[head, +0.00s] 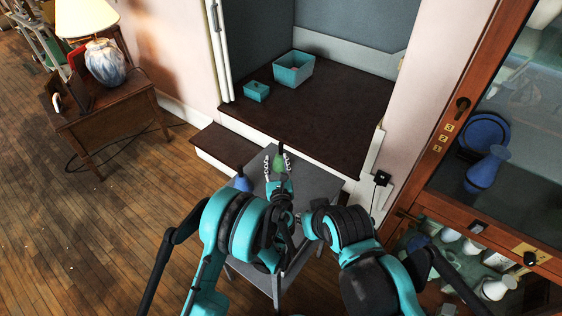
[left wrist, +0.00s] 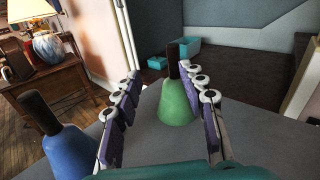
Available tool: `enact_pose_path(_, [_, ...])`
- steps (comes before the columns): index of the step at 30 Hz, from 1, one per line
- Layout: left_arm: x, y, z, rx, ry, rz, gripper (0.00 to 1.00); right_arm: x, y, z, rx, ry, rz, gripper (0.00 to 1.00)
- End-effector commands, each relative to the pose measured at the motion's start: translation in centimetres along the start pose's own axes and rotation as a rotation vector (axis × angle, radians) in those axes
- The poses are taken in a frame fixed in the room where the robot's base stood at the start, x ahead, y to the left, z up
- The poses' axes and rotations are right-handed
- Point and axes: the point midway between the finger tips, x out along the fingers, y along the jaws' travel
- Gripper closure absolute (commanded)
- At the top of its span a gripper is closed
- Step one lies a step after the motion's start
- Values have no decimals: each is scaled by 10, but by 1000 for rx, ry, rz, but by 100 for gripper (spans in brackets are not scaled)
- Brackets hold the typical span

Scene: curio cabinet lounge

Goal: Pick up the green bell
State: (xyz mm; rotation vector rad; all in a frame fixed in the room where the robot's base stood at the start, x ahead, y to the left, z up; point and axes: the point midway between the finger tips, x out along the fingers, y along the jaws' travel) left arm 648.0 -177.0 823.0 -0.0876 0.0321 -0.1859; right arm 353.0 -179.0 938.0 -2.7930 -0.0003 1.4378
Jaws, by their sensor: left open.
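The green bell (head: 279,163) stands upright on a small grey table (head: 318,186), its dark handle pointing up. My left gripper (head: 278,165) is open around the bell. Its lower body is partly hidden by the gripper in the head view. A blue bell (head: 243,182) with a dark handle stands left of it and also shows in the left wrist view (left wrist: 75,153). My right arm shows, but its gripper cannot be made out.
Two teal boxes, one larger (head: 294,68) and one smaller (head: 257,91), sit on the dark alcove floor (head: 330,112) beyond the table. A wooden display cabinet (head: 440,150) stands at the right. A side table (head: 112,120) with a lamp (head: 105,62) is at the left.

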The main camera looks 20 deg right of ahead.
Motion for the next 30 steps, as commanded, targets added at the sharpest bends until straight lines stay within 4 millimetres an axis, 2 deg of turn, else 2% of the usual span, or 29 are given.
enact_pose_path(1, [-2, -8, -8, 37, -9, -16, 59, 0, 0, 0, 0, 0, 0, 82])
enact_pose_path(5, [0, -16, -15, 91, -22, -34, 59, -3, 0, -2, 0, 0, 0, 82])
enact_pose_path(11, [23, -17, -15, 95, -23, -35, 59, -11, 0, -8, 0, 0, 0, 82])
enact_pose_path(17, [53, -18, -21, 93, -22, -35, 59, 5, 0, 4, 0, 0, 0, 82])
enact_pose_path(21, [69, -19, -19, 92, -22, -34, 59, 8, 0, 6, 0, 0, 0, 82])
enact_pose_path(29, [73, -20, -16, 91, -22, -35, 59, 8, 0, 5, 0, 0, 0, 82])
enact_pose_path(30, [73, -20, -16, 91, -21, -35, 64, 8, 0, 5, 0, 0, 0, 82])
